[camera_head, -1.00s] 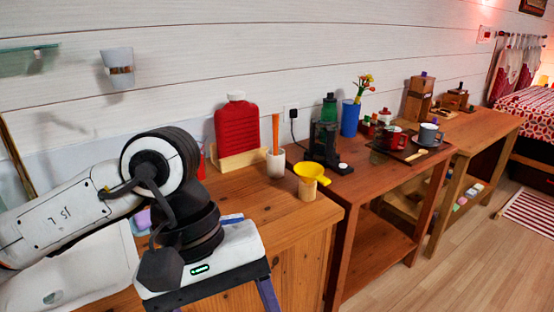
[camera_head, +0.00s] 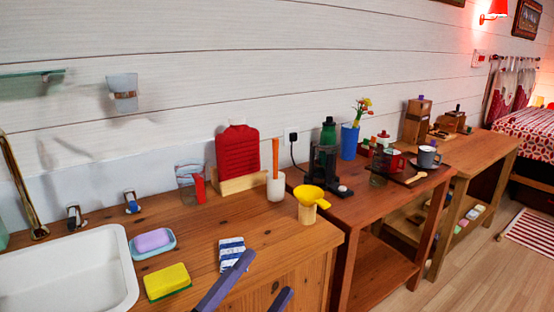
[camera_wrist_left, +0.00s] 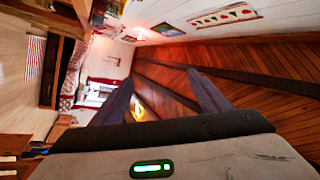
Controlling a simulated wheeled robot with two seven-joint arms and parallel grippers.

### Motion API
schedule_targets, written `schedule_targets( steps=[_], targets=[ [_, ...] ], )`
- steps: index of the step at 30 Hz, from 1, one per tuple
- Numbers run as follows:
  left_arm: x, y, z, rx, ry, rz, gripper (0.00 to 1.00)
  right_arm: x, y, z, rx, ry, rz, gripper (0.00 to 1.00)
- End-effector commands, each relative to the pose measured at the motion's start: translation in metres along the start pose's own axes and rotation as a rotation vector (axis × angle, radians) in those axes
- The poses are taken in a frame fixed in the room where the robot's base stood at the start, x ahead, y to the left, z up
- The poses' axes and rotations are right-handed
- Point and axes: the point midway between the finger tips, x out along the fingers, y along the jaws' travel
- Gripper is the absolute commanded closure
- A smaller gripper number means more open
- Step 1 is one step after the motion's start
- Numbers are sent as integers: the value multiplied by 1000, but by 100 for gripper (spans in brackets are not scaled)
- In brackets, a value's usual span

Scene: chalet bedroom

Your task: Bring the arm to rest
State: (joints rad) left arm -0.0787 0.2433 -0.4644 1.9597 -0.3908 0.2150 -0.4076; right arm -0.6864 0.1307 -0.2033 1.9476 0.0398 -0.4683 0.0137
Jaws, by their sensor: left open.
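My left gripper (camera_head: 268,273) is at the bottom edge of the head view, in front of the wooden counter (camera_head: 215,215). Only its two dark fingers show there. They are apart and hold nothing. In the left wrist view my left gripper (camera_wrist_left: 160,79) also has its fingers spread, with nothing between them. The rest of the left arm is out of the head view. My right gripper is not in view.
A table (camera_head: 350,209) with several things stands to the right. The floor (camera_head: 470,275) there is largely clear.

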Motion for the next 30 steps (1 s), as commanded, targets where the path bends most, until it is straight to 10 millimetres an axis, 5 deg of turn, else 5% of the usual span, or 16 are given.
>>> schedule_targets(
  steps=[3, 7, 11, 16, 21, 30],
  targets=[
    [-54, 47, 64, -268, -296, 70, 31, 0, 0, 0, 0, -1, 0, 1],
    [-126, 98, 111, -523, -587, 123, 31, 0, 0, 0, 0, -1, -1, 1],
    [-207, 148, 134, -747, -860, 158, 31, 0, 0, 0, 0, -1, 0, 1],
    [-293, 192, 135, -954, -1128, 177, 31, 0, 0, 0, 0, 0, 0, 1],
    [-334, 210, 130, -1045, -1255, 180, 31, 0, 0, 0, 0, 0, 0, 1],
    [-340, 212, 129, -1057, -1273, 181, 31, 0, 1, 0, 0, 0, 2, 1]
  ],
)
